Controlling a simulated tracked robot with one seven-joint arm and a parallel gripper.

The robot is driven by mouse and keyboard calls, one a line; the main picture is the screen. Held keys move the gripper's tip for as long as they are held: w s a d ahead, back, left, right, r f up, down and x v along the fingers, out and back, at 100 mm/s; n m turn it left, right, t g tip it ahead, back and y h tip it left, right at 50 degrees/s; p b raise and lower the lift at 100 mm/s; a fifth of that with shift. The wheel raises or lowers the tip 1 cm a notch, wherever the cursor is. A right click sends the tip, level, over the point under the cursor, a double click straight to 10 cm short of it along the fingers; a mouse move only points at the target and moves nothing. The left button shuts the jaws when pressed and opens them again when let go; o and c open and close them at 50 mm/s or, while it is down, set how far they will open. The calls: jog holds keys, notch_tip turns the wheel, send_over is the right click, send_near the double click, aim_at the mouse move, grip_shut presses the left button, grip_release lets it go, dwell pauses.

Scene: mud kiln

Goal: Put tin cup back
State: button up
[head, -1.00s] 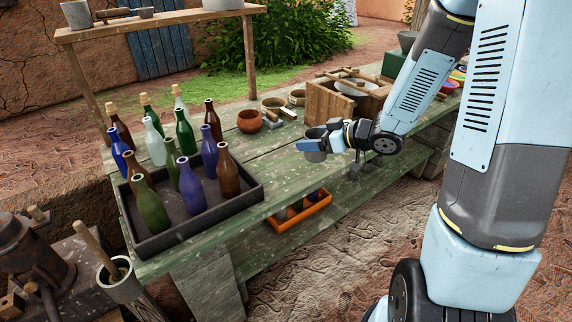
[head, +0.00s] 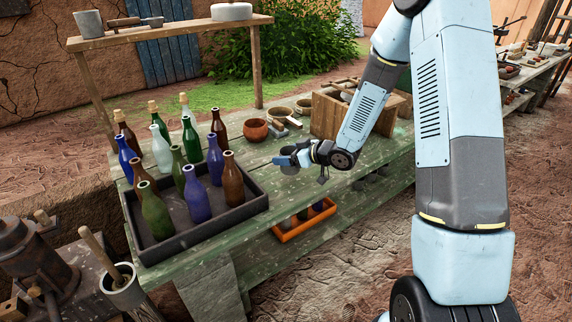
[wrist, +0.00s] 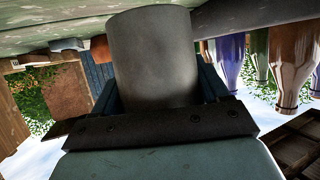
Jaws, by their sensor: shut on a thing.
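My gripper (head: 285,160) is shut on a grey tin cup (head: 290,169), above the front part of the green workbench (head: 345,180). In the wrist view the cup (wrist: 150,58) fills the upper middle, between the blue fingers, with its inside hidden. The picture there is upside down, with the bench top along its upper edge. In the head view the gripper and cup are right of the dark bottle tray (head: 262,203). I cannot tell whether the cup touches the bench. Another grey cup (head: 88,24) stands on the raised shelf (head: 185,36).
Several bottles (head: 196,200) stand in the tray at the left. A terracotta pot (head: 255,129), small bowls (head: 282,114) and a wooden crate (head: 326,115) stand behind my gripper. An orange tray (head: 305,225) is below the bench top. The shelf also holds a white round block (head: 232,12).

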jog(key=shift+w+a+f, duration=0.25)
jog(key=shift+a+f, duration=0.05)
jog(key=shift+f, duration=0.25)
jog(key=shift+w+f, duration=0.1)
jog(key=shift+f, duration=1.4)
jog(key=o, duration=1.1)
jog(key=shift+f, duration=0.1)
